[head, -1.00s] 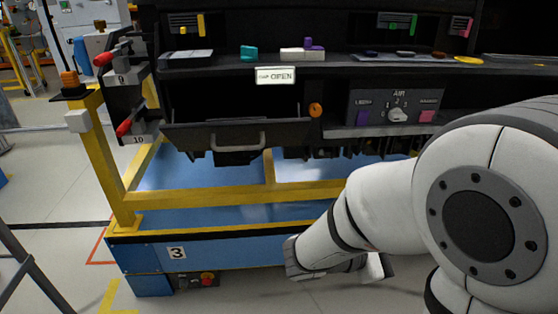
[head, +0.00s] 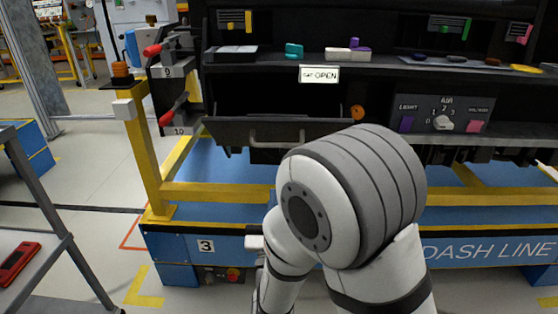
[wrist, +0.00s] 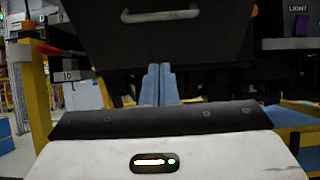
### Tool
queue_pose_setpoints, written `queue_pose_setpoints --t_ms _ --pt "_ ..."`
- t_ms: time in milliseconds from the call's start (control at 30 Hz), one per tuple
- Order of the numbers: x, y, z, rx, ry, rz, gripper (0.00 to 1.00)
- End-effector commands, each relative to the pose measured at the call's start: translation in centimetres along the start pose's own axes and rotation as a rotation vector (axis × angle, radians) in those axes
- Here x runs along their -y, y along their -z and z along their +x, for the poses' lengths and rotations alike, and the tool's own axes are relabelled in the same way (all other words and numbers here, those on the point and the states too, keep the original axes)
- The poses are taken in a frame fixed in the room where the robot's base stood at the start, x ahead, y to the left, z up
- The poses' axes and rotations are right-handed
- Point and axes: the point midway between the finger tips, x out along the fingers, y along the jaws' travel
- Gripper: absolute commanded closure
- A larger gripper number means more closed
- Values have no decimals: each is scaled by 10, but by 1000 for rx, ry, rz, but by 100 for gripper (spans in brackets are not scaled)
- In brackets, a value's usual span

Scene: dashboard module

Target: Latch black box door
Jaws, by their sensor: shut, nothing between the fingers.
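The black box door (head: 235,130) hangs tilted open under the dashboard shelf, with the dark box cavity showing above it. Its grey bar handle (head: 262,139) is on the front face, partly behind my arm in the head view. In the wrist view the door (wrist: 190,42) fills the upper middle, with the handle (wrist: 160,15) at the top edge. My gripper (wrist: 159,76) has its two blue-grey fingers together and empty, just below the door's lower edge in the picture. I cannot tell whether they touch it.
An OPEN sign (head: 319,74) hangs above the door and an orange knob (head: 357,112) is to its right. A control panel (head: 445,112) is farther right. A yellow post (head: 142,160) and red-handled levers (head: 168,117) stand left. A blue base (head: 190,243) lies below.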

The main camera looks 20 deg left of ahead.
Motion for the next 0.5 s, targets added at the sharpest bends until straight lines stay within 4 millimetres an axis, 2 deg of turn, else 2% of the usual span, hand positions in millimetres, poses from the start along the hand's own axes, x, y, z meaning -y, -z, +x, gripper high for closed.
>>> queue_pose_setpoints --t_ms 233,500 --pt "1 1 54 4 4 0 100" --pt "0 -23 76 1 2 0 100"
